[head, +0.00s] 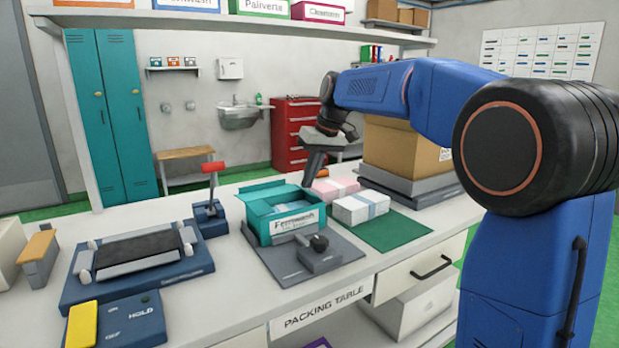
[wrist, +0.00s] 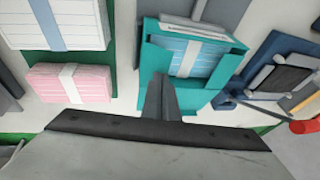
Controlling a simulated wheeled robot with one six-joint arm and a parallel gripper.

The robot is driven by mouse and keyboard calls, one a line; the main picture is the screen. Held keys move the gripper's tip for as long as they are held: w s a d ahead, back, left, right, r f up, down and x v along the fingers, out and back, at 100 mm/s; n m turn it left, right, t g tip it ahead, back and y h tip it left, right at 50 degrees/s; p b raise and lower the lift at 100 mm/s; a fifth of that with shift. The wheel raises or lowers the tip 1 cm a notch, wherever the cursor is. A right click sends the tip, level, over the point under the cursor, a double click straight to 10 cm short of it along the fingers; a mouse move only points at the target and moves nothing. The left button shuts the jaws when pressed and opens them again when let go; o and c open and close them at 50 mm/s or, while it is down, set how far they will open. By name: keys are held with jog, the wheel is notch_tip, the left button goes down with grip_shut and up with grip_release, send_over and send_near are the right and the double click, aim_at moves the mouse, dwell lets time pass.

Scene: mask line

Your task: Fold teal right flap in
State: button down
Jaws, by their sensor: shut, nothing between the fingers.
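The teal box (head: 262,228) stands on the packing table with its top open and a white label on its front. In the wrist view the box (wrist: 215,100) holds a pale blue and white pack (wrist: 190,57). My gripper (head: 307,182) is shut and empty, pointing down at the box's right rear side in the head view. In the wrist view the closed fingers (wrist: 160,80) overlap the box's left edge, which is its right side in the head view. The teal right flap (wrist: 153,58) shows along that edge, partly hidden by the fingers. I cannot tell whether they touch it.
A dark block with a knob (head: 319,250) stands in front. A blue sealer (head: 140,262) is left. A cardboard box (head: 398,150) stands behind right.

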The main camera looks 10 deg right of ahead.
jog(key=shift+a, duration=0.1)
jog(key=shift+s+a+f+t+h, duration=0.15)
jog(key=shift+a+h, duration=0.15)
jog(key=shift+h, duration=0.2)
jog(key=shift+s+a+f+t+h, duration=0.15)
jog(key=shift+a+h, duration=0.15)
jog(key=shift+h, duration=0.2)
jog(key=shift+a+f+n+t+h, duration=0.3)
jog(key=shift+h, duration=0.4)
jog(key=shift+s+a+f, duration=0.15)
jog(key=shift+a+f, duration=0.2)
jog(key=shift+f, duration=0.1)
jog(key=shift+w+d+r, duration=0.2)
jog(key=shift+d+r, duration=0.1)
jog(key=shift+d, duration=0.35)
